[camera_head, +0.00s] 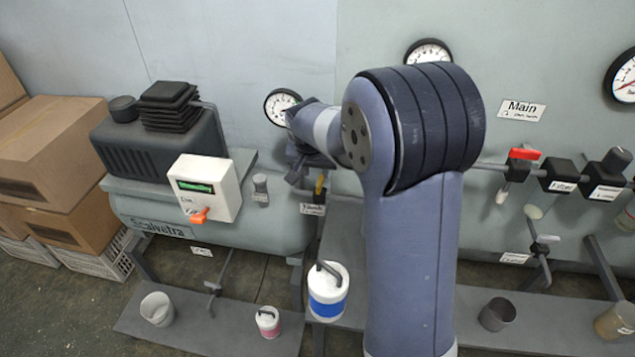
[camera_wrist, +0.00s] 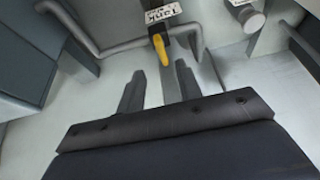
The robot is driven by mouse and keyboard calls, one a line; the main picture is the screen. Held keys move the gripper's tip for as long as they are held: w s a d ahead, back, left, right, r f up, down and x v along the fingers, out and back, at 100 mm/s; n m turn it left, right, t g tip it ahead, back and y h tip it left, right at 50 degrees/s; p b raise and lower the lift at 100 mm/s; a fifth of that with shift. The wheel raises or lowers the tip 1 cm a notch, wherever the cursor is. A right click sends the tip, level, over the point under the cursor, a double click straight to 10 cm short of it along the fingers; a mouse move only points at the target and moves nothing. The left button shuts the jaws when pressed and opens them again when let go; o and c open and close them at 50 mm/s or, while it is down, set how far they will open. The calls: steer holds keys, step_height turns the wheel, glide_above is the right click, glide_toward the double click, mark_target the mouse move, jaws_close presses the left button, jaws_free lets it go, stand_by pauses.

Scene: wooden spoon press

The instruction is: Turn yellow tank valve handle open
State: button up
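The yellow valve handle (camera_wrist: 160,48) hangs down below a white "Tank" label (camera_wrist: 162,14) in the wrist view. In the head view a small part of the yellow handle (camera_head: 319,186) shows beside my gripper (camera_head: 298,172), above its label. In the wrist view my gripper (camera_wrist: 160,72) has its two dark fingers apart, with a clear gap between them. The lower end of the handle lies about in line with this gap, near the fingertips. I cannot tell whether a finger touches it. My arm hides part of the valve area in the head view.
A grey pipe (camera_wrist: 115,45) runs beside the valve. A white box with an orange lever (camera_head: 200,215) is at the left. A white and blue canister (camera_head: 328,292) stands below the valve. A red-handled valve (camera_head: 524,154) is at the right, beyond my arm.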

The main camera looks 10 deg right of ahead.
mark_target(319, 186)
steer(key=x, duration=0.9)
steer(key=shift+p, duration=0.3)
jaws_close()
